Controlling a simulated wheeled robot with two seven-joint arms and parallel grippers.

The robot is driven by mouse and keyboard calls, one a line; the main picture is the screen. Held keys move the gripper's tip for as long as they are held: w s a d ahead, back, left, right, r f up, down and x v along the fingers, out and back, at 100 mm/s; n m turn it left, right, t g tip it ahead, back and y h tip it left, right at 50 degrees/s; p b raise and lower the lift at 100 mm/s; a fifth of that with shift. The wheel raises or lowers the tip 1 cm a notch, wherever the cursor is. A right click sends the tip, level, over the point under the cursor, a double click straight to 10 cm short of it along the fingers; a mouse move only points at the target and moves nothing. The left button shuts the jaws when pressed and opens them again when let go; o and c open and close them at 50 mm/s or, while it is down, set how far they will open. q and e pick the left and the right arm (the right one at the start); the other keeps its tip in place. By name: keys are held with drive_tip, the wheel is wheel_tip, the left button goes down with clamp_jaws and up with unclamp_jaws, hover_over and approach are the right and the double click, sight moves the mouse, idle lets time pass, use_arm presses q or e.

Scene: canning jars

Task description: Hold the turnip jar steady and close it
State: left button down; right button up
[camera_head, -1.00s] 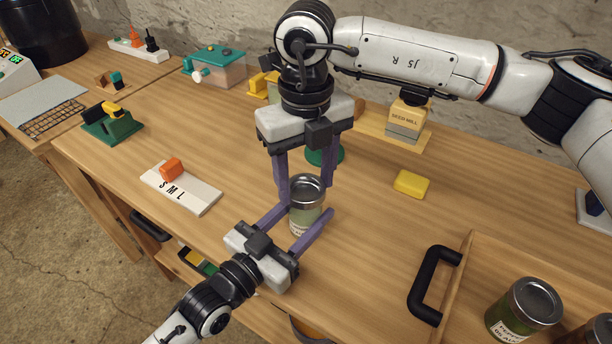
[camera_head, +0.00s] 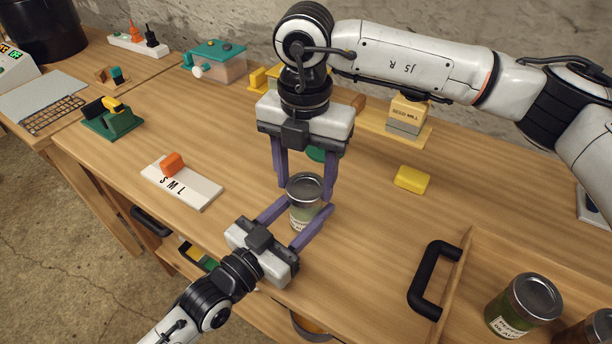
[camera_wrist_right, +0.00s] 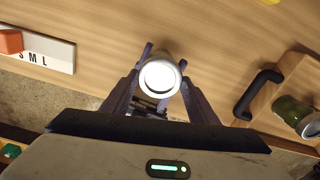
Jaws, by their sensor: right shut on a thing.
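In the right wrist view the lid (camera_wrist_right: 160,78) is a bright disc between the fingers. My right gripper (camera_head: 306,192) comes down from above with its purple fingers shut on the lid's two sides. My left gripper (camera_head: 305,213) reaches in from the front with a finger on either side of the jar's body, shut around it. Whether the lid sits fully tight cannot be told.
A wooden tray (camera_head: 457,282) with a black handle holds other lidded jars (camera_head: 523,304) at the lower right. A yellow block (camera_head: 411,179), a seed mill box (camera_head: 406,117) and a white S M L strip (camera_head: 182,186) with an orange piece lie around.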

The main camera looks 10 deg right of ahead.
drive_tip(key=m, duration=0.6)
drive_tip(key=shift+w+m, duration=0.1)
drive_tip(key=shift+m, duration=0.3)
drive_tip(key=m, duration=0.6)
drive_tip(key=shift+m, duration=0.4)
drive_tip(key=o, duration=1)
drive_tip(key=shift+r, duration=2.25)
drive_tip(key=shift+c, duration=0.2)
